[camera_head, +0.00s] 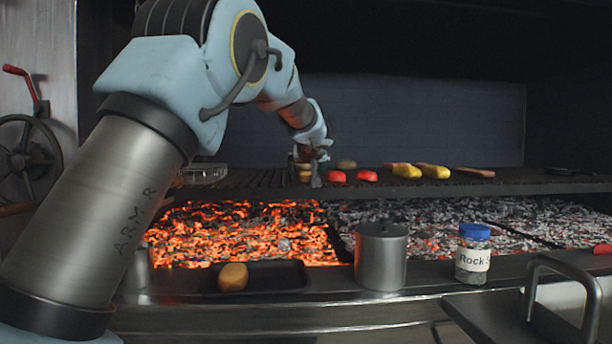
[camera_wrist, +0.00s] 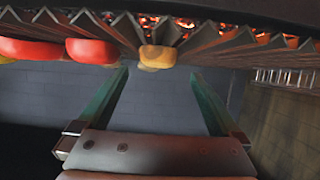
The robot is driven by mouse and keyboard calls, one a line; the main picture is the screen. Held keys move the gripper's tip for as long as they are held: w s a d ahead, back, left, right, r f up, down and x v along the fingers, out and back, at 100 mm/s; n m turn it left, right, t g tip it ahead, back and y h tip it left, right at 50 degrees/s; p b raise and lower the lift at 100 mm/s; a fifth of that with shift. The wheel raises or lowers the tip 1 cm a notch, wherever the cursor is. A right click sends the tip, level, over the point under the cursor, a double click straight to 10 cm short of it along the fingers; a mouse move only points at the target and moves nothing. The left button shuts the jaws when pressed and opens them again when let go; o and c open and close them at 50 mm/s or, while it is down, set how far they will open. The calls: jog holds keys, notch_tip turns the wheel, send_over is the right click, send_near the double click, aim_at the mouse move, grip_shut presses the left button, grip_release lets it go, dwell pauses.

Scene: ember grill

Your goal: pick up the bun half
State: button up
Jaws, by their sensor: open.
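A tan bun half (camera_wrist: 157,54) sits at the edge of the grill grate in the wrist view, just beyond my fingertips and roughly centred between them. My gripper (camera_wrist: 160,72) is open and empty, with its two greenish fingers apart. In the head view my gripper (camera_head: 314,168) is low over the grate, beside a tan-orange piece (camera_head: 303,176) that it partly hides and that looks like the same bun half. Whether a finger touches it cannot be told.
Two red pieces (camera_head: 336,177) lie right of my gripper; yellow pieces (camera_head: 406,171) and a flat brown piece (camera_head: 475,172) lie farther right. Below, a dark tray (camera_head: 285,276) holds a tan roundish item (camera_head: 233,277), near a metal canister (camera_head: 380,258) and salt jar (camera_head: 473,255). Coals glow underneath.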

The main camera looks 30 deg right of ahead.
aim_at(307, 173)
jog(key=p+x, duration=0.1)
jog(key=x, duration=0.1)
jog(key=p+x, duration=0.1)
jog(key=x, duration=0.2)
jog(key=shift+s+f, duration=0.15)
jog(key=shift+f, duration=0.15)
jog(key=shift+c, duration=0.2)
jog(key=c, duration=1.3)
jog(key=shift+o, duration=0.2)
jog(key=shift+r, duration=0.1)
